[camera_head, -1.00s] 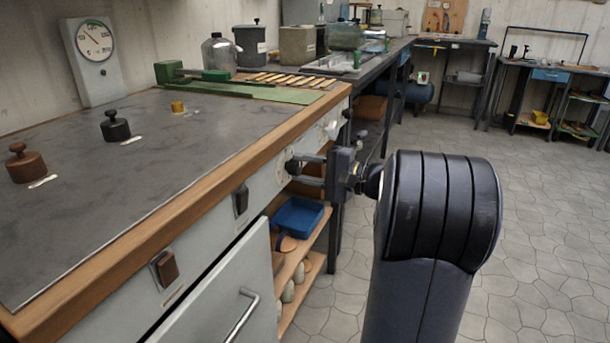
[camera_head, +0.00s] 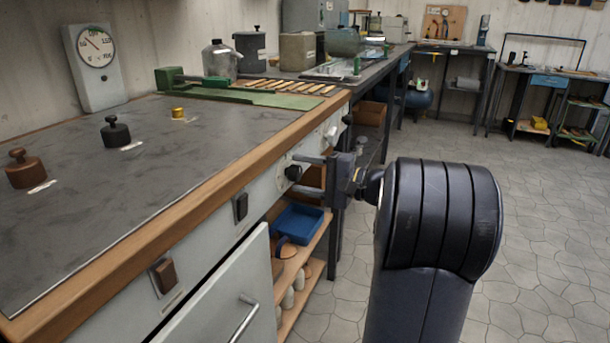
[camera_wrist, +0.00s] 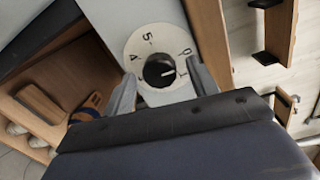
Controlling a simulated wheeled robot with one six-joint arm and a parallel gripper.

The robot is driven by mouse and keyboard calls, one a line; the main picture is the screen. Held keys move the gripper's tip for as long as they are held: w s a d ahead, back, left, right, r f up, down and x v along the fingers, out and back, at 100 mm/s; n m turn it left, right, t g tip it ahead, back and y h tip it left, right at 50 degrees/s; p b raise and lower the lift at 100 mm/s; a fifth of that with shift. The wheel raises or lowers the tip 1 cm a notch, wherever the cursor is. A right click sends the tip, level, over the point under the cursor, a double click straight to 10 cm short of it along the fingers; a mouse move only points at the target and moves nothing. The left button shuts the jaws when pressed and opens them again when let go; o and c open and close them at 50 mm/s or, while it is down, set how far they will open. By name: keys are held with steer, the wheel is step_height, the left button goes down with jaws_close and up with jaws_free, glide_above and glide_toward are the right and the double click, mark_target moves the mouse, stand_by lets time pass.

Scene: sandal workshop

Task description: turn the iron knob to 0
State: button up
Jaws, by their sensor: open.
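The iron knob (camera_head: 293,172) is a small black round knob on the grey front panel of the bench. The knob's white mark points right, close to what looks like 1, just below the 0. My gripper (camera_head: 309,175) is open in front of the knob. In the wrist view its fingers (camera_wrist: 160,82) stand on either side of the knob, with gaps; whether they reach around it I cannot tell.
A black switch (camera_head: 240,205) and a brown switch (camera_head: 163,275) are on the same panel. The wooden bench edge (camera_head: 200,186) runs above. A blue tray (camera_head: 297,222) is on the shelf below. The floor at right is clear.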

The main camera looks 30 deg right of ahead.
steer(key=p+v, duration=0.2)
steer(key=v, duration=0.9)
steer(key=shift+p, duration=0.35)
steer(key=b+x, duration=0.2)
steer(key=x, duration=0.8)
steer(key=shift+w+a+b, duration=0.1)
steer(key=shift+w+b, duration=0.05)
steer(key=shift+b, duration=0.2)
steer(key=shift+w+a, duration=0.25)
steer(key=shift+r, duration=0.1)
steer(key=shift+d, duration=0.1)
